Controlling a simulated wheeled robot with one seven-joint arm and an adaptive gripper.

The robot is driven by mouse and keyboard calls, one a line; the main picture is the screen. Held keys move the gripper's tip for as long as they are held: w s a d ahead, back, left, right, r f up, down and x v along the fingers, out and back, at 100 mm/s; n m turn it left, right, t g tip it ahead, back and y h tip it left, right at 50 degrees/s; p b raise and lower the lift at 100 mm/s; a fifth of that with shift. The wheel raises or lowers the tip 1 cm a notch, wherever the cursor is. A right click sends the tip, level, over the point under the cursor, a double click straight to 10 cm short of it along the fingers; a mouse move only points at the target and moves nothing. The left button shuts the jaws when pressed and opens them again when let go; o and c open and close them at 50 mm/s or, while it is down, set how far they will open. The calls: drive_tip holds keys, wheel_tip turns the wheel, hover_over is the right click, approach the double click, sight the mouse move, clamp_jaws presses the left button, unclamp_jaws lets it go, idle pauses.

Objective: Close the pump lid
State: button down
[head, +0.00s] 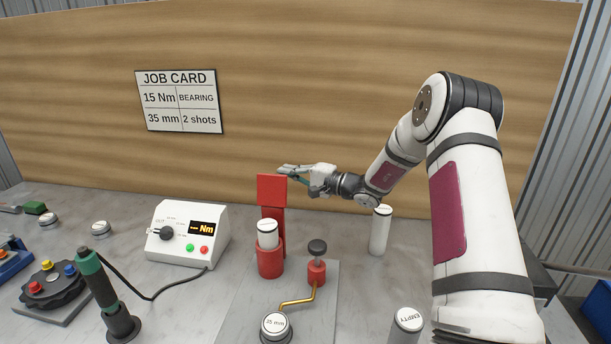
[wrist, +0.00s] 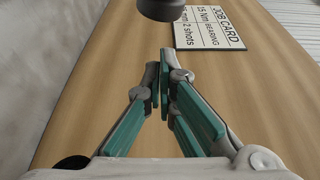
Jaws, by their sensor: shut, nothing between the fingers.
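The pump (head: 270,262) is a red cup on a grey plate with a white cartridge (head: 267,233) standing in it. Its red square lid (head: 271,190) stands upright above and behind the cartridge, open. My gripper (head: 283,171) is at the top right edge of the lid in the head view, pointing left. I cannot tell whether it touches the lid. In the wrist view its teal-padded fingers (wrist: 171,68) are together with nothing between them. The lid is not recognisable in the wrist view.
A red plunger with a black knob (head: 317,247) and a brass pipe stand right of the pump. White cylinders (head: 380,232) stand farther right. A control box (head: 188,235) and corded tool (head: 103,295) are left. A wooden wall with a job card (head: 179,101) is behind.

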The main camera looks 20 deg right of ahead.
sight(274, 188)
drive_tip(key=s+a, duration=0.1)
drive_tip(key=s+a+p, duration=0.1)
drive_tip(key=s, duration=0.1)
drive_tip(key=shift+s, duration=0.25)
drive_tip(key=shift+r, duration=0.15)
